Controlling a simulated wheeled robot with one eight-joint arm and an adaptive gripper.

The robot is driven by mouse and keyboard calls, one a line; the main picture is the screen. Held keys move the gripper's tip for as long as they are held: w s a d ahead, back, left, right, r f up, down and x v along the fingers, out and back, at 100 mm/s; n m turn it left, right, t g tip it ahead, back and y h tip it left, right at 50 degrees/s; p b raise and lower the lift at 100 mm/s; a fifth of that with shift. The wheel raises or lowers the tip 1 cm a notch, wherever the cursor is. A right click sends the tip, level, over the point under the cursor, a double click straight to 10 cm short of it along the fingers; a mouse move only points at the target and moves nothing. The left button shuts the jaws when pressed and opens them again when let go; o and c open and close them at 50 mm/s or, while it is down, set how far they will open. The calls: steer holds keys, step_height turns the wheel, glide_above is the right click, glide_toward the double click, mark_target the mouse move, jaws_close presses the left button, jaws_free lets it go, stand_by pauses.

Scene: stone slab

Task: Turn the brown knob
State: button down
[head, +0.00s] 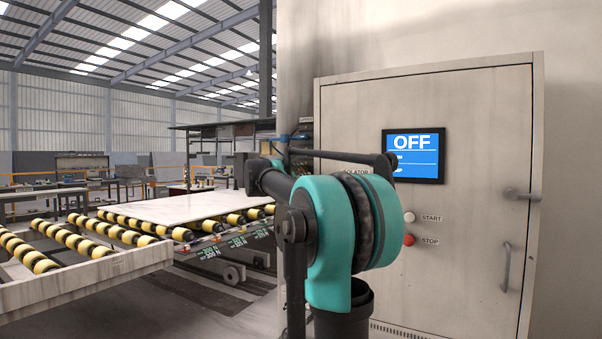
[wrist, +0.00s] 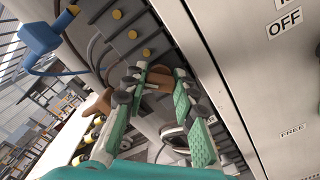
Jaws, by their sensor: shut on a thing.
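The brown knob (wrist: 160,77) shows in the wrist view, upper middle, on the side of the grey cabinet. Part of it lies between the green-padded fingers of my gripper (wrist: 161,87), and a brown part also shows left of the left finger. The fingers are shut on the knob and cover some of it. The knob's exact angle is hard to read. In the head view the knob and my gripper are hidden behind my teal and black arm and the cabinet.
The cabinet (head: 460,250) has a screen (head: 413,156) reading OFF, a white START button (head: 409,216) and a red STOP button (head: 409,240). A blue connector with a cable (wrist: 40,38) hangs near my gripper. A roller conveyor (head: 75,240) with a slab (head: 195,208) stands left.

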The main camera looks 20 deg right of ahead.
steer(key=m, duration=0.6)
steer(key=shift+m, duration=0.3)
steer(key=m, duration=1.2)
steer(key=shift+f+m, duration=0.1)
steer(key=shift+m, duration=0.3)
steer(key=m, duration=0.5)
steer(key=c, duration=1.5)
jaws_free()
steer(key=v, duration=1.2)
steer(key=shift+s, duration=0.1)
